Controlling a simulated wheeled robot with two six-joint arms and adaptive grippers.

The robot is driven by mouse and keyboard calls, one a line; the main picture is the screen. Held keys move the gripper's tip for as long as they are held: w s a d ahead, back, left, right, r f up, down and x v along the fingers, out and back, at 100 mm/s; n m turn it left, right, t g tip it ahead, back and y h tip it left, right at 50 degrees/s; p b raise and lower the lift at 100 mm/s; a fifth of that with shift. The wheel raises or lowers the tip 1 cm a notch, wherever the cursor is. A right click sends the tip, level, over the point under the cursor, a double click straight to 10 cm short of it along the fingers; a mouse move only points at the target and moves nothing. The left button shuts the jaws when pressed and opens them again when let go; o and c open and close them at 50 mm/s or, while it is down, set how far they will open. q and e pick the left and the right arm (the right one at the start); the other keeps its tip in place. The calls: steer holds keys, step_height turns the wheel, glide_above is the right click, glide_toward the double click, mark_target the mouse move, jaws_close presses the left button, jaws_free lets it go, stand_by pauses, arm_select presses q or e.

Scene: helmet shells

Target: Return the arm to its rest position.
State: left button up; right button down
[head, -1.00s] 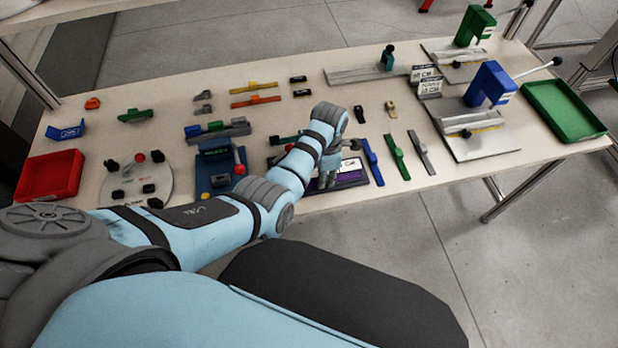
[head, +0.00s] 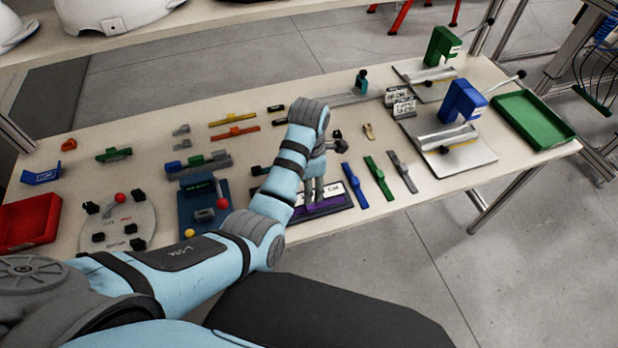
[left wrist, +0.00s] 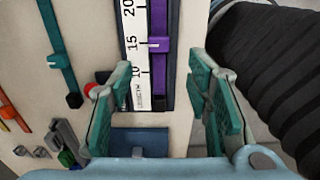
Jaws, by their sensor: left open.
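My left arm reaches in from the left in the head view, bent over the near edge of the table (head: 425,200). My left gripper (head: 314,190) points down above a dark board with a purple strip (head: 345,200) and a white label. In the left wrist view the two teal fingers of my left gripper (left wrist: 162,105) are spread, with nothing held between them. Beyond and between them lie a white ruler strip (left wrist: 133,40) and a purple slider (left wrist: 159,62). The fingers' exact height above the board cannot be told. My right gripper is not in view.
Blue, green and grey bars (head: 378,178) lie right of the gripper. A blue base (head: 203,205), a round grey plate (head: 112,225) and a red tray (head: 28,222) stand to the left. A blue press (head: 461,102) and green tray (head: 535,120) stand to the right. White helmets (head: 115,14) rest behind.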

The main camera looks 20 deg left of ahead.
arm_select(q)
step_height(320, 180, up, 4)
steer(key=shift+f, duration=0.2)
